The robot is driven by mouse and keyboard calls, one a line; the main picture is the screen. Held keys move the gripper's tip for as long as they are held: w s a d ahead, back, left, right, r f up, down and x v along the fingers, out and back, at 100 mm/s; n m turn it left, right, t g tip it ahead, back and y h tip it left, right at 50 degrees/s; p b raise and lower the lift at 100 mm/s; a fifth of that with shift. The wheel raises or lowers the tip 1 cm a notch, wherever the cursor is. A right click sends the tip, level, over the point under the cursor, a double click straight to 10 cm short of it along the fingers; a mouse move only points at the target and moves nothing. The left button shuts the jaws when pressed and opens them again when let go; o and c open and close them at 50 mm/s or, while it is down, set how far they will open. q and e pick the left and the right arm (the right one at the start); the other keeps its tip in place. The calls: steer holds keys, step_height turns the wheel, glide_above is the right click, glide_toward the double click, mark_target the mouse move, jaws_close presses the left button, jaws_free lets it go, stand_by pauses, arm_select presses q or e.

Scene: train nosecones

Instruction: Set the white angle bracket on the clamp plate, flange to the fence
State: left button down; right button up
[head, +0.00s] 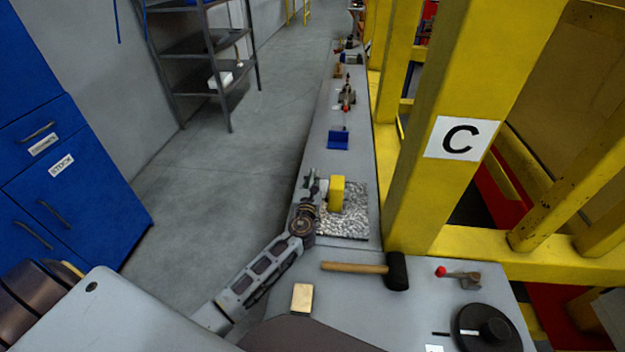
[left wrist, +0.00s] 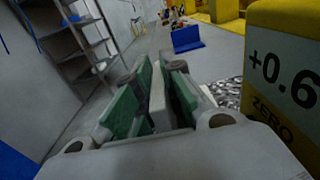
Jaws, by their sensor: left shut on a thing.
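My left gripper (head: 311,184) is over the narrow grey bench, at the left edge of a speckled plate (head: 352,228). In the left wrist view its green-padded fingers (left wrist: 155,98) are shut on a pale, flat piece (left wrist: 158,97), which looks like the white angle bracket. Only a thin part of it shows between the pads, so its flange is hidden. Which fixture is the clamp plate with its fence I cannot tell; small fixtures (head: 347,97) stand farther along the bench. My right gripper is not in view.
A yellow block (head: 337,194) marked "+0.6" stands on the speckled plate, close right of my left gripper. A blue angled piece (head: 338,140) lies beyond. A mallet (head: 396,271), a red-knobbed clamp (head: 462,277) and a black disc (head: 487,329) are nearer. Yellow posts (head: 440,190) line the right.

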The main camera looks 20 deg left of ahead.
arm_select(q)
steer(key=shift+f, duration=0.1)
steer(key=c, duration=1.5)
jaws_free()
steer(key=shift+s, duration=0.15)
steer(key=shift+b+v, duration=0.4)
steer(key=shift+v, duration=3.25)
steer(key=shift+o, duration=0.2)
